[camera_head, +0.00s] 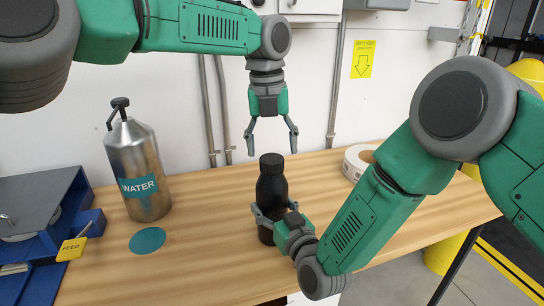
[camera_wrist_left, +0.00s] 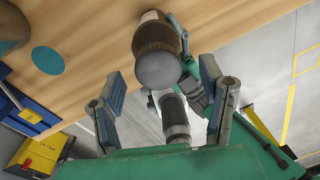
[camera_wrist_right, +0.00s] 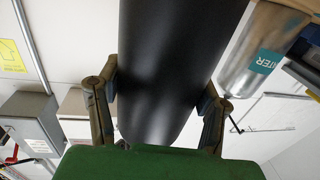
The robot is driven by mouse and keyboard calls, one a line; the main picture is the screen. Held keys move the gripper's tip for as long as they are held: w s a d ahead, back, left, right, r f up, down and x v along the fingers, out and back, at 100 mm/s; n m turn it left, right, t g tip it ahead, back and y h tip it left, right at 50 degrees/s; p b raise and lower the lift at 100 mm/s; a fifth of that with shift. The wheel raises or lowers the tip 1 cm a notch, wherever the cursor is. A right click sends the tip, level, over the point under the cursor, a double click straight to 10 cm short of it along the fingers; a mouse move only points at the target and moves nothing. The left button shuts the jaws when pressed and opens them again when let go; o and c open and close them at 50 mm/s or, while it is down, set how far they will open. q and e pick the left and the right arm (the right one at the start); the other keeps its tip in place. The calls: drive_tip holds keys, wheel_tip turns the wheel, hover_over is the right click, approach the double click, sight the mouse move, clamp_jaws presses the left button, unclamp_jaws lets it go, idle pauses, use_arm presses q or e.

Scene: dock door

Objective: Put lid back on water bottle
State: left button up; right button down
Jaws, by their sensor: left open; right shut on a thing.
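A black water bottle (camera_head: 272,190) stands upright on the wooden table, with its dark round lid (camera_head: 271,161) on top. I cannot tell whether the lid is fully seated. My right gripper (camera_head: 272,218) is shut on the lower body of the bottle, which also fills the middle of the right wrist view (camera_wrist_right: 165,60). My left gripper (camera_head: 272,145) is open and empty, pointing down just above the lid with a finger on each side. In the left wrist view, the lid's round top (camera_wrist_left: 157,70) shows between the open fingers, apart from them.
A steel canister marked WATER (camera_head: 142,165) stands at the left, with a teal disc (camera_head: 147,240) in front. A blue unit (camera_head: 45,235) with a yellow FEED label is at the far left. A white roll (camera_head: 355,168) lies behind right. The table between canister and bottle is clear.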

use_arm(q)
drive_tip(key=shift+r, duration=0.65)
drive_tip(key=shift+c, duration=0.4)
